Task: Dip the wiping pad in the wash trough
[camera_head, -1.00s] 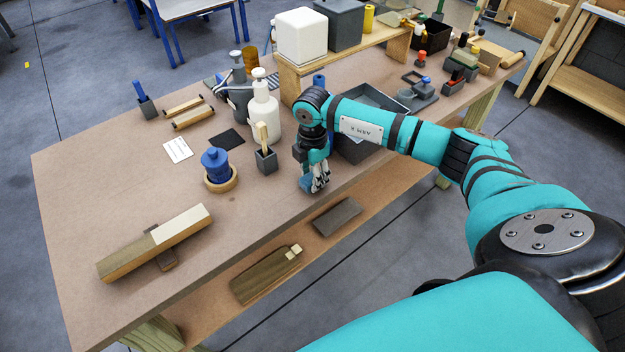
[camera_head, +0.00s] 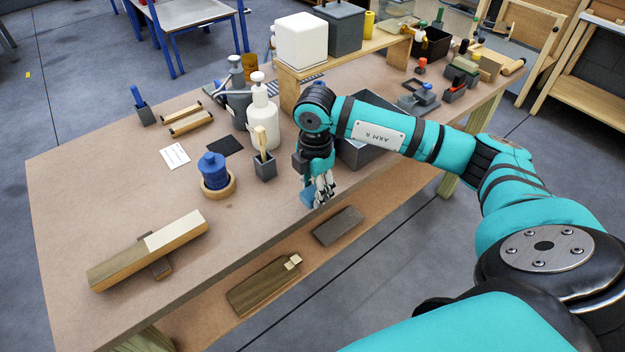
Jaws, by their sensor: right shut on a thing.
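My right gripper (camera_head: 319,192) points down near the table's front edge. It is shut on a small blue pad (camera_head: 307,197), which I take to be the wiping pad. The fingers hide part of the pad, and I cannot tell whether it touches the tabletop. The wash trough looks to be the dark grey open bin (camera_head: 361,156) just right of the gripper. My right arm crosses in front of it and hides much of it, including most of its inside. The pad is outside the bin, to its left. My left gripper is not in view.
A grey holder with a brush (camera_head: 265,167), a white pump bottle (camera_head: 262,118) and a blue jar (camera_head: 213,170) on a wooden ring stand left of the gripper. A wood block (camera_head: 150,248) lies front left. A raised wooden shelf (camera_head: 345,62) stands behind. The front-middle tabletop is clear.

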